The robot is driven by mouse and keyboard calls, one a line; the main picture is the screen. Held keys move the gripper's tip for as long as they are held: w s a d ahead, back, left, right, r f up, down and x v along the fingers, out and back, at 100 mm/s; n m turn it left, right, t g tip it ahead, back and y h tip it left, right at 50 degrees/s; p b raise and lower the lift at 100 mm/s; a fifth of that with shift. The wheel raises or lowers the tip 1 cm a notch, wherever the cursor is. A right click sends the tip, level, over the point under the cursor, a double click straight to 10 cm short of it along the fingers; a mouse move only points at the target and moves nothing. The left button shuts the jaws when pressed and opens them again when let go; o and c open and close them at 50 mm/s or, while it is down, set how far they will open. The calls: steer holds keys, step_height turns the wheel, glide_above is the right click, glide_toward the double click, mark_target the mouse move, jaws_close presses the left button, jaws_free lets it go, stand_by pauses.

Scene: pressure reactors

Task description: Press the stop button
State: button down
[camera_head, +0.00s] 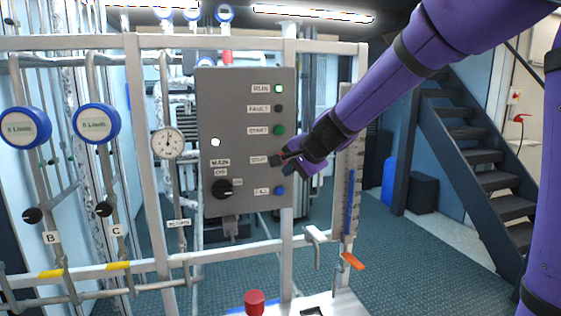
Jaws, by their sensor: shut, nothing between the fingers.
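A grey control panel (230,100) is mounted on the metal frame in the middle of the view. The STOP label (259,160) is on its right side, between the green START button (278,130) and the blue button (280,191). My gripper (276,160) is shut and empty, with its tip at the spot right of the STOP label. The stop button itself is mostly hidden behind the gripper tip, and I cannot tell whether they touch. My purple arm reaches in from the upper right.
The panel also carries a lit RUN lamp (279,89), a dark FAULT lamp (279,108) and a black MAIN rotary knob (222,189). A pressure gauge (168,144) and blue flow meters (97,123) are to the left. An orange-handled valve (352,261) sits below right. Stairs (487,180) stand at right.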

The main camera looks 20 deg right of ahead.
steer(key=shift+w, duration=3)
steer(key=shift+w, duration=0.1)
steer(key=shift+w, duration=0.3)
steer(key=shift+w, duration=0.5)
stand_by(0.4)
steer(key=shift+s, duration=0.95)
steer(key=shift+s, duration=2.5)
